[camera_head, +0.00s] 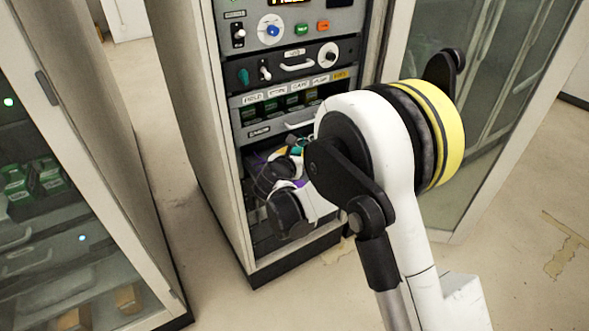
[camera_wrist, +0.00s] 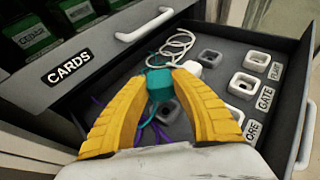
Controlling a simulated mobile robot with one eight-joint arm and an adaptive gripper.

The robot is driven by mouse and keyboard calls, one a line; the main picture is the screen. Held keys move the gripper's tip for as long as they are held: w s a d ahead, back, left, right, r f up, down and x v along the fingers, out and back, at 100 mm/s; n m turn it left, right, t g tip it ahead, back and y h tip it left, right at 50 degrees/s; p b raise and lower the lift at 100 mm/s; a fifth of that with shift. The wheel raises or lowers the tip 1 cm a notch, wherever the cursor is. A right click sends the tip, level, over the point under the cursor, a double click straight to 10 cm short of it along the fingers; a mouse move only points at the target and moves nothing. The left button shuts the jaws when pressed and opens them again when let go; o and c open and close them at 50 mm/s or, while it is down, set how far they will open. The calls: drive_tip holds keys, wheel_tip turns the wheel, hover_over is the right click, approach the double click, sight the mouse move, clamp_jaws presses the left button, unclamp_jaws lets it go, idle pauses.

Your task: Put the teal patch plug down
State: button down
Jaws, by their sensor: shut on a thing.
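The teal patch plug (camera_wrist: 160,83) is between the yellow fingertips of my gripper (camera_wrist: 160,80), which is shut on it. The plug is over the grey floor of an open drawer (camera_wrist: 218,88). A dark socket (camera_wrist: 168,110) shows between my fingers, nearer than the plug. I cannot tell whether the plug touches the drawer floor. In the head view a small bit of teal (camera_head: 297,150) shows at the rack, and my arm hides most of the gripper and drawer.
White-rimmed sockets (camera_wrist: 243,84) stand along the drawer's right, with labels including GATE (camera_wrist: 265,98). A pale coiled cord (camera_wrist: 176,44) and purple cord (camera_wrist: 98,113) lie in the drawer. The CARDS panel (camera_wrist: 95,85) borders it at left. Glass cabinets (camera_head: 70,180) flank the rack.

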drive_tip(key=shift+w+a+f, duration=0.15)
drive_tip(key=shift+a+f, duration=0.05)
drive_tip(key=shift+f+b, duration=1.1)
drive_tip(key=shift+f, duration=0.8)
drive_tip(key=shift+f, duration=0.3)
drive_tip(key=c, duration=1.1)
unclamp_jaws()
drive_tip(key=shift+c, duration=0.2)
drive_tip(key=shift+r, duration=0.1)
